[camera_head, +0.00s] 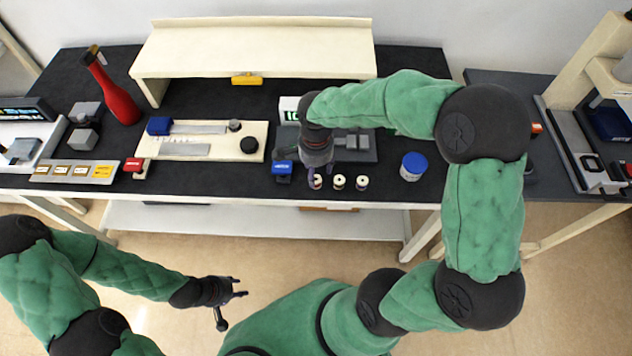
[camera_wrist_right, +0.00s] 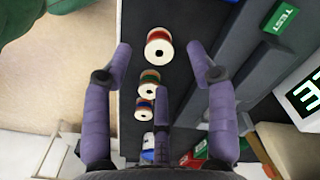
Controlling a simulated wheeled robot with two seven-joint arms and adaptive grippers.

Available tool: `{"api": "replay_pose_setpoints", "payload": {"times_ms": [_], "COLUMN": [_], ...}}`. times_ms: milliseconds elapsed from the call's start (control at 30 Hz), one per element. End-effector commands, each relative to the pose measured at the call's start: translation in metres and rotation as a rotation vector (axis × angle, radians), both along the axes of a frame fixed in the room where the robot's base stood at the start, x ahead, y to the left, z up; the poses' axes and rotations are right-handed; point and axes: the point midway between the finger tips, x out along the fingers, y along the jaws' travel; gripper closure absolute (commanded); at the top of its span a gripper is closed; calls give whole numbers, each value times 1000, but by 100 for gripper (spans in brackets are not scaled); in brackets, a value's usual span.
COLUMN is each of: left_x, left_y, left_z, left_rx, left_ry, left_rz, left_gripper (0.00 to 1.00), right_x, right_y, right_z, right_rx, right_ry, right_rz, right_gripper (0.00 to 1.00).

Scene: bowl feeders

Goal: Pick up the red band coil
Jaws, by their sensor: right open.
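The red band coil (camera_wrist_right: 159,48) is a cream spool with a red winding, shown in the right wrist view between and beyond my right fingertips. In the head view it is the leftmost of three coils (camera_head: 317,182) at the table's front edge, partly hidden by my right gripper (camera_head: 318,174). My right gripper (camera_wrist_right: 159,58) is open, with its purple fingers apart on either side of the coil in the picture; contact is not visible. My left gripper (camera_head: 234,296) is open and empty, low in front of the table.
A green band coil (camera_wrist_right: 149,77) and a blue band coil (camera_wrist_right: 144,104) stand in line beside the red one. A blue-lidded jar (camera_head: 412,167) stands to their right. The dark table (camera_head: 225,186) ends just in front of the coils.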

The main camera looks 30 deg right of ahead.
Motion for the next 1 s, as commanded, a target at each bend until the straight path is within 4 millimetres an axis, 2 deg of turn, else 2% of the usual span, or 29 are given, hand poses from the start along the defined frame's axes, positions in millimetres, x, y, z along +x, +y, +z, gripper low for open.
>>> {"api": "replay_pose_setpoints", "payload": {"times_ms": [300,567,633,767,800,1000], "left_x": [0,0,0,0,0,0], "left_y": [0,0,0,0,0,0], "left_z": [-23,-22,-22,-22,-22,-22], "left_rx": [0,0,0,0,0,0], "left_ry": [0,0,0,0,0,0], "left_rz": [0,0,0,0,0,0], "left_gripper": [60,60,60,60,60,60], "right_x": [-1,-1,-1,-1,-1,-1], "right_y": [0,0,0,0,0,0], "right_z": [-45,-47,-47,-47,-47,-47], "right_rx": [1,1,1,1,1,1], "right_ry": [2,1,1,1,1,1], "right_rz": [1,0,0,1,1,1], "right_gripper": [42,42,56,93,98,99]}}
